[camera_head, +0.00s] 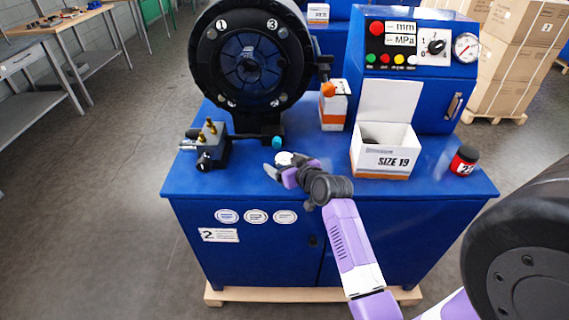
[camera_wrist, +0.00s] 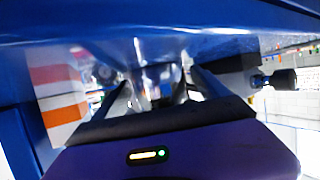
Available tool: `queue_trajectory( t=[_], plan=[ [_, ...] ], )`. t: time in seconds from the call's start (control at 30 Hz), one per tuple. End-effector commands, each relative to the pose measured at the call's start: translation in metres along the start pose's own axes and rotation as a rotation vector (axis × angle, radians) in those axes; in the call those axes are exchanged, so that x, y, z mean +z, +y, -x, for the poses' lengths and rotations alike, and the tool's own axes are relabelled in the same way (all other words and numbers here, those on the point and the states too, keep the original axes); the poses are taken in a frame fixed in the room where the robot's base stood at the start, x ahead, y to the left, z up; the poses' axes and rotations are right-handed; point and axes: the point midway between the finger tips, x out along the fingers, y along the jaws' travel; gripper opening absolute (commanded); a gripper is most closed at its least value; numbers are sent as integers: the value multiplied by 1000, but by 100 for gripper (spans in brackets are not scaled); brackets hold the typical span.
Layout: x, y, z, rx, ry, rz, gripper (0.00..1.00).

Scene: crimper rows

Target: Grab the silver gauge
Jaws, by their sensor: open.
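A small silver round piece (camera_head: 284,157), which I take to be the silver gauge, is on the blue bench top near its front middle. My gripper (camera_head: 282,165) is at it, with its fingers open. In the wrist view a shiny silver body (camera_wrist: 153,80) shows between the two spread dark fingers of my gripper (camera_wrist: 160,88). That view is blurred, and I cannot tell whether either finger touches it. Its lower part is hidden by the gripper.
The black crimper head (camera_head: 215,40) stands behind. A brass-fitted valve block (camera_head: 209,148) is at left. An orange-white box (camera_head: 334,108), an open SIZE 19 box (camera_head: 384,162) and a red-black jar (camera_head: 464,160) are at right. A dial (camera_head: 466,47) is on the blue control cabinet (camera_head: 405,85).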

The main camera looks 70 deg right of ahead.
Motion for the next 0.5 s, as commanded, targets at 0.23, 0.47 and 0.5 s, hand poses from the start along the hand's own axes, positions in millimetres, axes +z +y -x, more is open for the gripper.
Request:
queue_trajectory(
  t=[0.23, 0.47, 0.5],
  plan=[
    [0, 0, 0, 0, 0, 0, 59],
    [0, 0, 0, 0, 0, 0, 14],
    [-1, 0, 1, 1, 2, 0, 9]
  ],
)
